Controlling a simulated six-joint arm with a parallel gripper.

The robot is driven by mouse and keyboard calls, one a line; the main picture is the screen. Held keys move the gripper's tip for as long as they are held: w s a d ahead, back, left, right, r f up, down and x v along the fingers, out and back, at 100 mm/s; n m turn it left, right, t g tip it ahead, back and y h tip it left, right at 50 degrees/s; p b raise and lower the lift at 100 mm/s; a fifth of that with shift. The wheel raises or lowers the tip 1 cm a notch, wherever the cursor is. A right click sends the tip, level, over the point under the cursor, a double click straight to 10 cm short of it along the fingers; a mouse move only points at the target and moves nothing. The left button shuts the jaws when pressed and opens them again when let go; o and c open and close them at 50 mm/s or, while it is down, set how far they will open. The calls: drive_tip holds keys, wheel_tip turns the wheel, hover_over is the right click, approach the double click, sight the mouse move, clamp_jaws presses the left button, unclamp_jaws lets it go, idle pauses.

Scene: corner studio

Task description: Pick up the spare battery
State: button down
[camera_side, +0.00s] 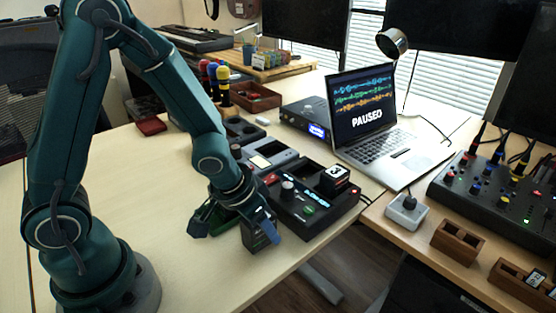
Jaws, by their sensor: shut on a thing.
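My gripper (238,222) is over the near part of the pale table, in front of the dark charger unit. Another black block marked 3 (335,178) sits in the charger unit (310,207), which has a knob, a green button and a red light.
An open laptop (390,145) reading PAUSED stands behind the charger. The table's front edge is close to the gripper. The table (180,270) is clear at front left.

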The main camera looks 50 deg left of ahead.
drive_tip(key=shift+r, duration=0.25)
